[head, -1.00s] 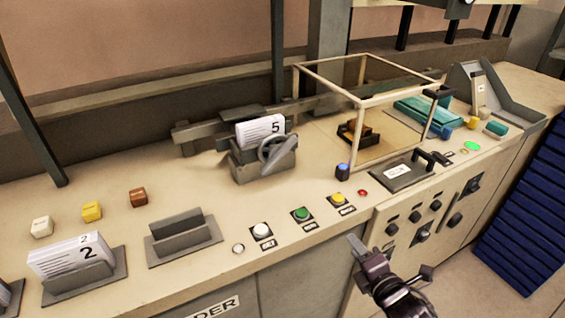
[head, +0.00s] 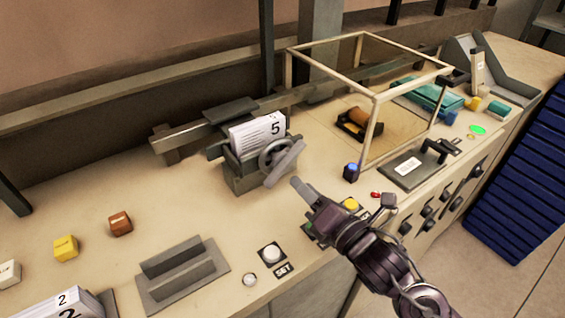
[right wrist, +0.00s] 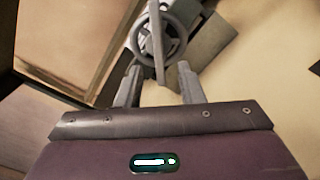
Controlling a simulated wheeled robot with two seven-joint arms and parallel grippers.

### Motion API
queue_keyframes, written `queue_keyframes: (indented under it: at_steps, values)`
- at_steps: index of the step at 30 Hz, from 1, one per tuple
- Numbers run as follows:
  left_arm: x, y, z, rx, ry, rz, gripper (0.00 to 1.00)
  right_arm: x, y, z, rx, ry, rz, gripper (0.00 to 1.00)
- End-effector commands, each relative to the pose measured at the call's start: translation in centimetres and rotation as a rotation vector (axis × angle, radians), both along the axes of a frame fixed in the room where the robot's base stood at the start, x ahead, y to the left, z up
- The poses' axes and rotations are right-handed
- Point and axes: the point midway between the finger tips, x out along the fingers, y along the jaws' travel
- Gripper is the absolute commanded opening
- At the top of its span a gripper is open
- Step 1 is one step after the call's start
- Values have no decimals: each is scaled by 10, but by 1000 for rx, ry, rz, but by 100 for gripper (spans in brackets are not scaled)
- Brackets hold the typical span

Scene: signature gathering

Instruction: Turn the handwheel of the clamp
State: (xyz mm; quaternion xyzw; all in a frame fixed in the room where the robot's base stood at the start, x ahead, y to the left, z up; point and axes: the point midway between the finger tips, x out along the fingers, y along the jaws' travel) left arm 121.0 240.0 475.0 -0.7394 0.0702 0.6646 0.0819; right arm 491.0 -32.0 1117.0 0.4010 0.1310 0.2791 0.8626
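The clamp (head: 245,178) is a grey block on the bench, holding a stack of white cards marked 5 (head: 257,133). Its grey handwheel (head: 286,163), with a flat bar across it, faces the front right. My right gripper (head: 299,187) is just in front and to the right of the handwheel, apparently not touching it. In the right wrist view the two fingers of my right gripper (right wrist: 165,80) are spread apart and empty. The handwheel (right wrist: 158,42) shows beyond and between the fingertips, with its bar pointing towards the gripper. My left gripper is not in view.
A framed clear box (head: 372,125) stands right of the clamp. A blue-topped knob (head: 351,171), a yellow button (head: 351,205) and a white button (head: 271,253) line the front edge. An empty grey holder (head: 183,275) lies front left.

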Motion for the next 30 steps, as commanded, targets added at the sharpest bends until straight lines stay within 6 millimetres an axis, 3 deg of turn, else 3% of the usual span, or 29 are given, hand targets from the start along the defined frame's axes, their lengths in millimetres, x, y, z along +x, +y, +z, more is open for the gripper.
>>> queue_keyframes:
  at_steps: [8,13,22,30]
  values:
    - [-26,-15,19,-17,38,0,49,37,27,4,4,0,1,35]
    - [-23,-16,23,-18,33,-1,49,49,36,2,1,0,1,35]
    - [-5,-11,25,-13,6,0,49,51,38,0,1,1,2,35]
    - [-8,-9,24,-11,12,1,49,51,38,0,0,2,2,0]
